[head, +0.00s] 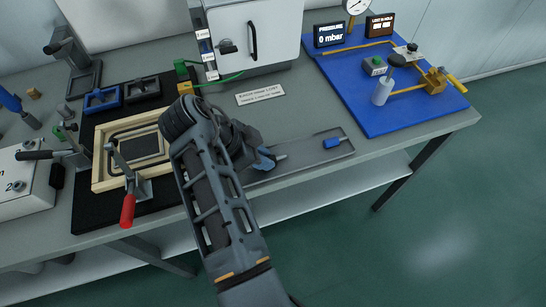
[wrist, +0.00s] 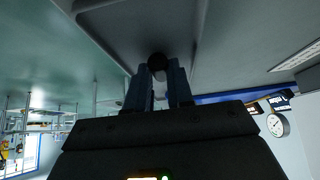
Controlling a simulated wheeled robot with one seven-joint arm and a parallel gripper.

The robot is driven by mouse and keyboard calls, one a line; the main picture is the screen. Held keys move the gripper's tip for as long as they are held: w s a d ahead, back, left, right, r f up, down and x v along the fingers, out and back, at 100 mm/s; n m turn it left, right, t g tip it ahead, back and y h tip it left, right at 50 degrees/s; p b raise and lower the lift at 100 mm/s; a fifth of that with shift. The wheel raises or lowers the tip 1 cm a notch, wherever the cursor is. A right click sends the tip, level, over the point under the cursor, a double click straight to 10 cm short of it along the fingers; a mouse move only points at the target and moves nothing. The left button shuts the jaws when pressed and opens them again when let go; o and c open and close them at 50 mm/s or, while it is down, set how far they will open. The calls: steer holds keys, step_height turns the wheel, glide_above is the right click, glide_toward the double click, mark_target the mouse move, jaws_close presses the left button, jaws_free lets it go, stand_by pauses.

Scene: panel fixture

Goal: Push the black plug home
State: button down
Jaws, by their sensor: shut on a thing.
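My gripper (head: 268,157) is low over the shallow grey tray at the front of the bench. In the wrist view its two fingers (wrist: 158,75) close on a dark, round-ended thing, which I take to be the black plug (wrist: 157,62). In the head view the fingers and arm hide most of it. A short pale tip shows just right of the fingers. I cannot tell whether the plug touches the tray. A white cabinet (head: 275,28) stands behind, with a narrow labelled strip (head: 205,48) on its left edge. No socket for the plug is clearly seen.
A blue plug (head: 332,143) lies in the tray (head: 300,160), right of my gripper. A wooden frame (head: 98,172) with a red-handled clamp (head: 128,208) stands left. A blue board (head: 410,118) with gauge and valve parts is at right. A green cable runs before the cabinet.

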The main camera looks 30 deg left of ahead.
steer(key=shift+r, duration=0.1)
steer(key=shift+r+p, duration=2.2)
steer(key=shift+r, duration=0.75)
steer(key=c, duration=1.6)
jaws_free()
steer(key=shift+c, duration=0.2)
jaws_close()
